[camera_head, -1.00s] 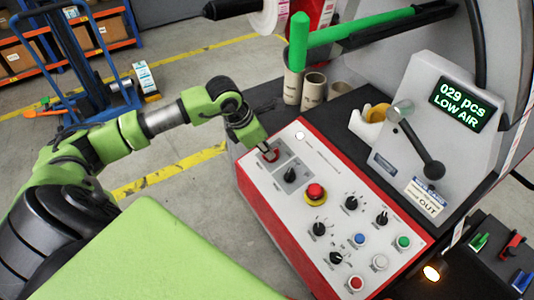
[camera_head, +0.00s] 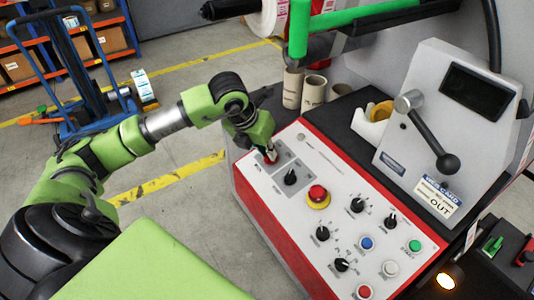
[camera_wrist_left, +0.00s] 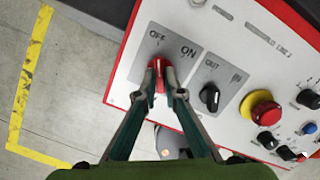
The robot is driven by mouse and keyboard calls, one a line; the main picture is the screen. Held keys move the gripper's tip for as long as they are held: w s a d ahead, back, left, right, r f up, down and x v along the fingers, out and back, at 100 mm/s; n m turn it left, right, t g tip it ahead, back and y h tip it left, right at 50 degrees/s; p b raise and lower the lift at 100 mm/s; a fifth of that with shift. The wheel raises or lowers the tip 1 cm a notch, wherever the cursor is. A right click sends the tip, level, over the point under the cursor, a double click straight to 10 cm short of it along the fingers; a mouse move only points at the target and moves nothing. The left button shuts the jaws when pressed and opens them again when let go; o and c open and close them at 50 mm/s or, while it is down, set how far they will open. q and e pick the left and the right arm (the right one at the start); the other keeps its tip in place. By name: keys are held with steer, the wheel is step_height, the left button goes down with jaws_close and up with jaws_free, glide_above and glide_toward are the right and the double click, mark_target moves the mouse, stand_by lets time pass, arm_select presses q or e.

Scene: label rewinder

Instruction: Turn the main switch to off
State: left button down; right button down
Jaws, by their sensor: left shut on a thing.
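The main switch (camera_head: 271,158) is a red rotary knob on a grey plate at the far left end of the control panel. In the left wrist view the red knob (camera_wrist_left: 159,70) sits below the labels OFF and ON, and its handle points up toward OFF. My left gripper (camera_head: 266,150) is shut on this knob, with one fingertip on each side of it in the wrist view (camera_wrist_left: 160,84). In the head view the fingers hide part of the knob. The display (camera_head: 477,91) on the machine is dark. My right gripper is not in view.
A black selector knob (camera_wrist_left: 210,96) is close to the right of the switch. A red emergency button (camera_head: 317,193) on a yellow base and several knobs and push buttons are further along the panel. Cardboard cores (camera_head: 313,92) stand behind. Floor left of the panel is clear.

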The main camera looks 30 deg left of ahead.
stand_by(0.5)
arm_select(q)
steer(key=c, duration=2.1)
jaws_free()
steer(key=shift+c, duration=0.2)
steer(key=v, duration=1.2)
steer(key=shift+w, duration=0.1)
